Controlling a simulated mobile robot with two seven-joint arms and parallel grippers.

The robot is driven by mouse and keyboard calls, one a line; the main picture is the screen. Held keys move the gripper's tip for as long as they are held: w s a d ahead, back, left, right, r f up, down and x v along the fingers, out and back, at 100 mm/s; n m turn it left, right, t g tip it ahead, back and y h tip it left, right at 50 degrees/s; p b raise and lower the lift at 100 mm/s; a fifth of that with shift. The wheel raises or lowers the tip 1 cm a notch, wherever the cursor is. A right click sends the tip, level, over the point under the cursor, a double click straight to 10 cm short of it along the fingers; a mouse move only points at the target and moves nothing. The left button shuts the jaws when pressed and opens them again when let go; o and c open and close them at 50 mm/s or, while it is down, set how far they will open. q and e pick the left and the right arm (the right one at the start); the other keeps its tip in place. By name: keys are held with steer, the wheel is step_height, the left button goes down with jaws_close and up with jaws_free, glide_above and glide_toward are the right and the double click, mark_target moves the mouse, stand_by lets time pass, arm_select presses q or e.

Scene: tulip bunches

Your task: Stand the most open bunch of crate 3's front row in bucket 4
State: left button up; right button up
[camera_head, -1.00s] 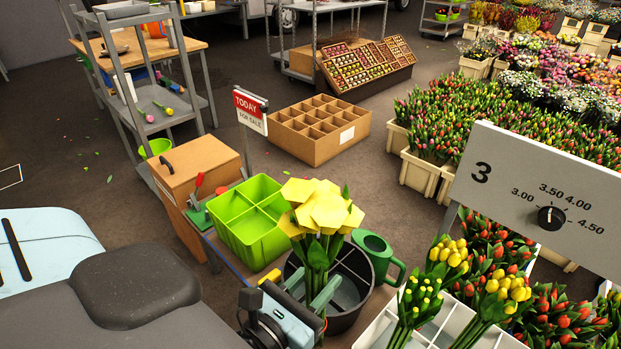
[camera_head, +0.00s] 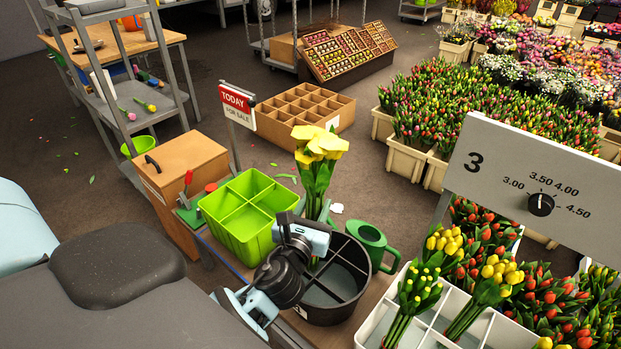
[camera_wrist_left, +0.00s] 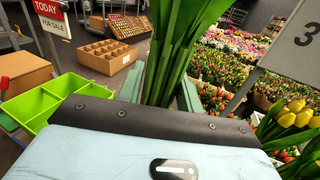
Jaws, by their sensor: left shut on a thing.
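My left gripper (camera_head: 318,212) is shut on the stems of a wide-open yellow tulip bunch (camera_head: 320,150). The bunch is upright; its green stems show between the fingers in the left wrist view (camera_wrist_left: 170,60). The gripper is at the far side of a round black bucket (camera_head: 338,310) with dividers; the wrist hides part of its rim. I cannot tell the height of the stem ends. The white crate (camera_head: 372,322) under the sign marked 3 (camera_head: 475,160) holds yellow bunches in front, one tighter (camera_head: 415,290) and one fuller (camera_head: 497,280). No bucket number is readable. My right gripper is out of view.
A lime-green divided box (camera_head: 240,215) stands left of the black bucket, and a green watering can (camera_head: 370,245) stands right of it. A red-handled tool (camera_head: 188,195) and a wooden box (camera_head: 180,165) are farther left. A TODAY sign (camera_head: 237,105) stands behind.

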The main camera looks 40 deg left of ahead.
arm_select(q)
steer(key=w+a+r+n+g+y, duration=0.1)
steer(key=w+a+n+y, duration=0.1)
steer(key=w+a, duration=0.2)
steer(key=shift+w+a+r+y, duration=0.2)
steer(key=shift+w+a+y, duration=0.1)
steer(key=shift+w, duration=0.4)
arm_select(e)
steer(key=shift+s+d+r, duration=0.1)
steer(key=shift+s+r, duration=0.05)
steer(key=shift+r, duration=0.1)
